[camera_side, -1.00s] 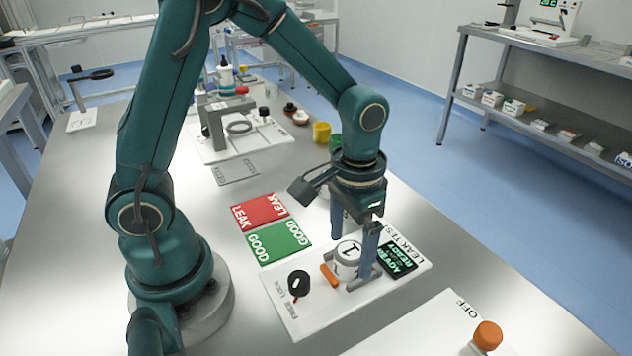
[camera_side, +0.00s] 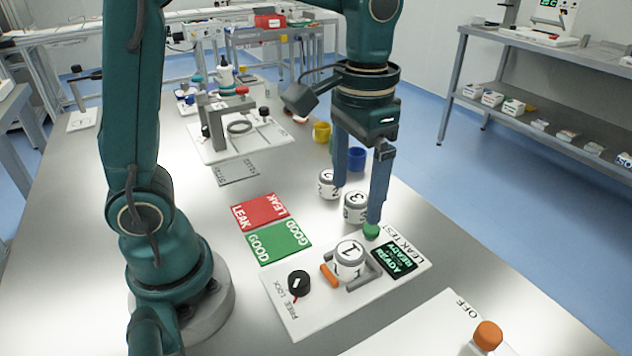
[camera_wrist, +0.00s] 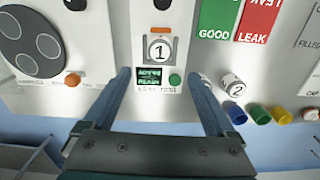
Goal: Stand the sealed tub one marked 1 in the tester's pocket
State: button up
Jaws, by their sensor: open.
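The white tub marked 1 (camera_side: 349,259) stands upright in the pocket of the leak tester (camera_side: 320,312), between grey pocket walls, in the side view. In the wrist view tub 1 (camera_wrist: 159,51) shows from above with its number readable. My gripper (camera_side: 358,205) is open and empty, raised above and behind the tub, apart from it. In the wrist view the fingers of my gripper (camera_wrist: 165,75) are spread wide, with the tester's display (camera_wrist: 150,76) between them. The display (camera_side: 398,262) is lit green and appears to read "READY".
Tubs marked 2 (camera_side: 327,184) and 3 (camera_side: 355,208) stand behind the tester near my fingers. The tester carries a black knob (camera_side: 299,284), an orange clamp piece (camera_side: 330,276) and a green button (camera_side: 371,231). Red LEAK (camera_side: 259,212) and green GOOD (camera_side: 279,243) mats lie left, bare.

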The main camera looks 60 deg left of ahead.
jog(key=s+a+t, duration=0.3)
jog(key=s+t, duration=0.2)
jog(key=s, duration=0.3)
jog(key=shift+s+r+n+t, duration=0.3)
jog(key=shift+s+r, duration=0.1)
dwell(1.0)
